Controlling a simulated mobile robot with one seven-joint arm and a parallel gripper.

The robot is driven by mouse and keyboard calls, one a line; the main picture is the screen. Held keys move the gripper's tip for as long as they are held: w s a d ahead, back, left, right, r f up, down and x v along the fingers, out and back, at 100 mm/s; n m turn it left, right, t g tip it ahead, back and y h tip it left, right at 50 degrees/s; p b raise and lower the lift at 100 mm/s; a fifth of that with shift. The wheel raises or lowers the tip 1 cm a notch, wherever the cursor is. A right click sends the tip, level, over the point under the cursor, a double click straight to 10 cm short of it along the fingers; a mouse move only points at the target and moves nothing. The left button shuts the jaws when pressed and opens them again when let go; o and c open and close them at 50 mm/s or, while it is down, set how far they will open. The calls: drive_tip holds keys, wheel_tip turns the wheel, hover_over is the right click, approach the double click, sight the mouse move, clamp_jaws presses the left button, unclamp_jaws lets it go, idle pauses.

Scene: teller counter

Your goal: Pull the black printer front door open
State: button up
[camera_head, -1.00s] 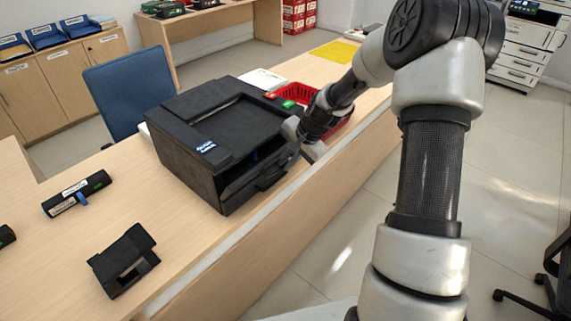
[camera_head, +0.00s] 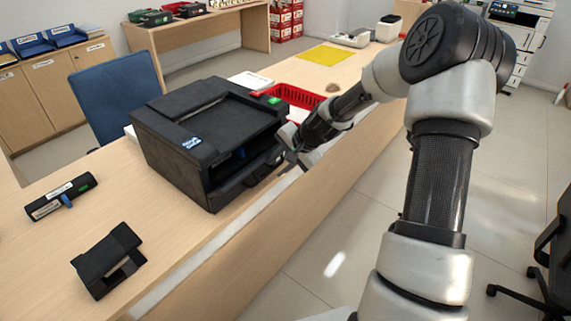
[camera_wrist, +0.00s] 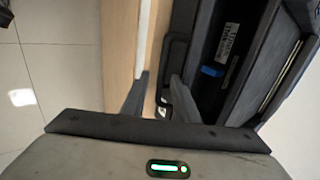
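The black printer (camera_head: 180,125) stands on the counter, its front facing right. A dark opening shows in its front, with a small blue part (camera_wrist: 212,71) and a white label inside. A dark loop handle (camera_wrist: 172,62) stands out from the front and shows in the wrist view. My gripper (camera_head: 294,164) is just in front of the printer, near the handle's right end. In the wrist view my gripper (camera_wrist: 158,92) has its two fingers apart, with the handle's near end close to the right finger. I cannot tell whether they touch.
A red basket (camera_head: 298,96) sits behind my gripper on the counter (camera_head: 175,235). A black stand (camera_head: 108,262) and a black labelled device (camera_head: 60,196) lie at the left. A blue chair (camera_head: 115,95) is behind the counter. Open floor lies right of the counter edge.

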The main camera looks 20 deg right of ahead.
drive_tip(key=s+d+r+p, duration=0.7)
drive_tip(key=s+d+r, duration=0.3)
drive_tip(key=s, duration=0.3)
drive_tip(key=shift+s+r, duration=0.35)
idle(1.4)
idle(0.4)
drive_tip(key=p+v, duration=0.3)
drive_tip(key=v, duration=1.4)
drive_tip(key=shift+r, duration=0.2)
drive_tip(key=shift+d, duration=0.1)
